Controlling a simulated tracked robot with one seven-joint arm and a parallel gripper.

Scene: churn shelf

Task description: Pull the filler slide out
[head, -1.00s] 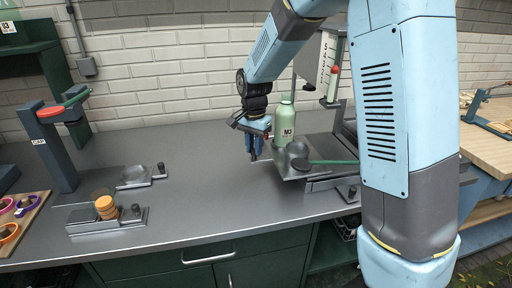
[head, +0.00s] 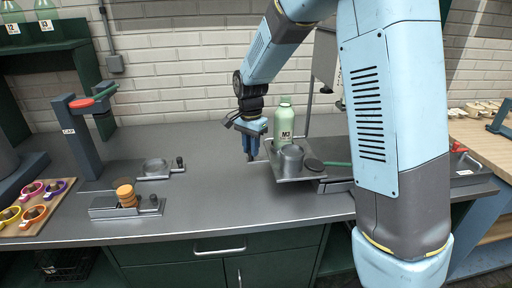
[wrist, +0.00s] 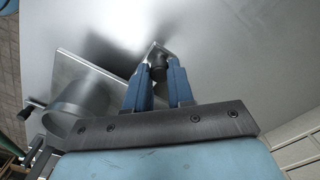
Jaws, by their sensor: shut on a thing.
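The filler slide (head: 291,178) is a flat metal plate at the filler, right of the bench's middle. It carries a round metal cup (head: 291,160). A green bottle marked M3 (head: 285,125) stands upright at the cup; its base is hidden, so I cannot tell whether it rests in the cup or behind it. My gripper (head: 250,157) is low over the bench at the slide's left side. In the wrist view my gripper (wrist: 159,80) is shut on a dark knob (wrist: 158,70) at the end of a metal bracket. The slide's plate and cup show beside it (wrist: 82,97).
My arm hides much of the filler's right side. A capping stand (head: 85,138) and a fixture with orange caps (head: 127,197) stand left.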

